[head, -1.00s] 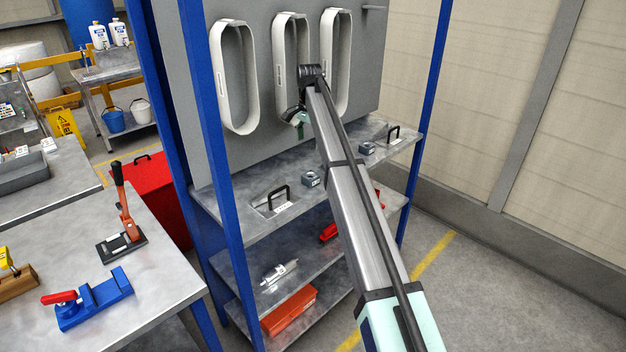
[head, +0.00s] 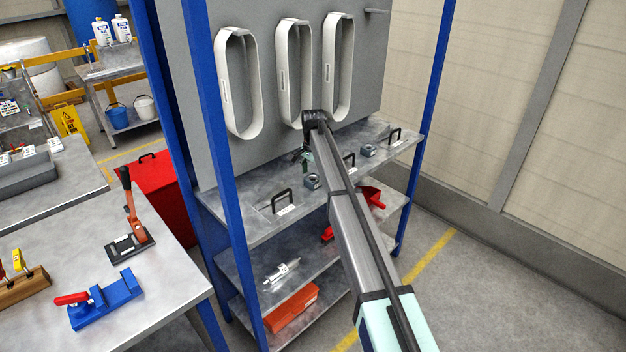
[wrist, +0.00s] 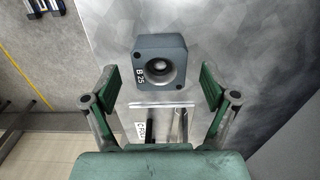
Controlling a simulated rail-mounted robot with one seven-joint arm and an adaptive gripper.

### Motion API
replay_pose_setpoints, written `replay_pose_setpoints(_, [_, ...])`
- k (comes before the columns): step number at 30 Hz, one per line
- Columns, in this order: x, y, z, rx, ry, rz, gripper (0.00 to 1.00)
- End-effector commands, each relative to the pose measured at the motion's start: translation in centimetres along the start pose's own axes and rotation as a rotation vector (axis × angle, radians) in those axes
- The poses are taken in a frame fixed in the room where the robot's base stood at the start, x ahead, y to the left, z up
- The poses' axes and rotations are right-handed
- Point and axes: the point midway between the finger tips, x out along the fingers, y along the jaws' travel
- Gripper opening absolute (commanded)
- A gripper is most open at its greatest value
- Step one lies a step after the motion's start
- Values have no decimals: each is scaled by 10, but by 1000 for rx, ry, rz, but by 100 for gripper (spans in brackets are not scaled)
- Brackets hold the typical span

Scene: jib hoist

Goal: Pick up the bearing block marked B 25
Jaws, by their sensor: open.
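The bearing block marked B 25 (wrist: 150,54) is blue-grey, with a round bore and white lettering on its side. In the wrist view it sits on the grey metal shelf, ahead of and between my open fingers. My gripper (wrist: 158,86) is open and empty, with a green finger on each side, and does not touch the block. In the head view a small grey block (head: 312,182) sits on the upper shelf (head: 245,222) just below my gripper (head: 303,158), which is partly hidden by my arm.
Another small block (head: 368,150) stands farther right on the shelf, its marking unreadable. Three white slings (head: 238,85) hang on the back panel behind. A blue post (head: 222,170) stands at the shelf's left front.

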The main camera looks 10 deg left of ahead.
Motion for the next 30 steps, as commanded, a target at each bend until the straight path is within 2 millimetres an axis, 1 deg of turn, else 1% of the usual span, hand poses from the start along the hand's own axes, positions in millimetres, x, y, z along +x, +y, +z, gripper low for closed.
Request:
replay_pose_setpoints(3, [13,1,0,0,-1,2,85])
replay_pose_setpoints(6, [20,0,0,0,0,0,85])
replay_pose_setpoints(12, [21,0,0,0,0,0,85])
replay_pose_setpoints(14, [21,0,0,0,0,0,64])
replay_pose_setpoints(15, [21,0,0,0,0,0,50])
replay_pose_setpoints(17, [21,0,0,0,0,0,29])
replay_pose_setpoints(18, [21,0,0,0,0,0,15])
replay_pose_setpoints(19, [21,0,0,0,0,0,4])
replay_pose_setpoints(20, [21,0,0,0,0,0,0])
replay_pose_setpoints(30, [19,0,0,0,0,0,0])
